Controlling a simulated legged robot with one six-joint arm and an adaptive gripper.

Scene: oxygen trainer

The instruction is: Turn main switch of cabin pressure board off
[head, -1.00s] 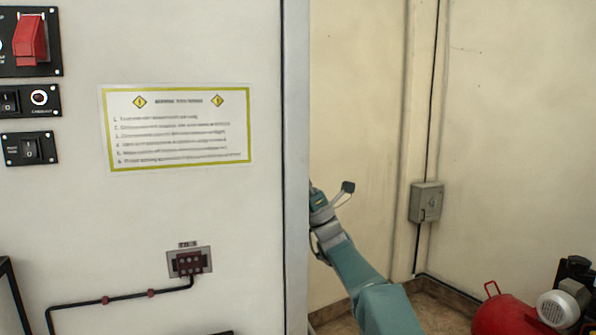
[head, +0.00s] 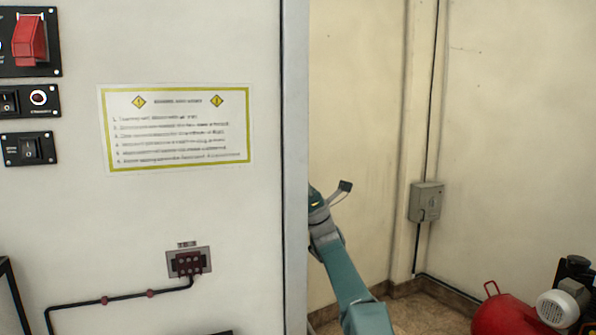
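A large red switch (head: 29,39) sits on a black panel at the top left of the white board (head: 210,45). Below it are a small black panel with a rocker switch (head: 8,102) and a round red-centred indicator (head: 39,98), then another small panel with a black rocker switch (head: 31,149). The labels are too small to read, so I cannot tell which one is the main switch. My teal arm reaches up from the bottom, right of the board's edge. My gripper is hidden behind that edge; only the wrist and a small bracket show.
A yellow-bordered notice (head: 180,128) and a connector (head: 189,263) with a black cable are on the board. The board's grey edge post (head: 296,170) stands beside my arm. A grey wall box (head: 426,202) and a red compressor tank (head: 506,313) are at right.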

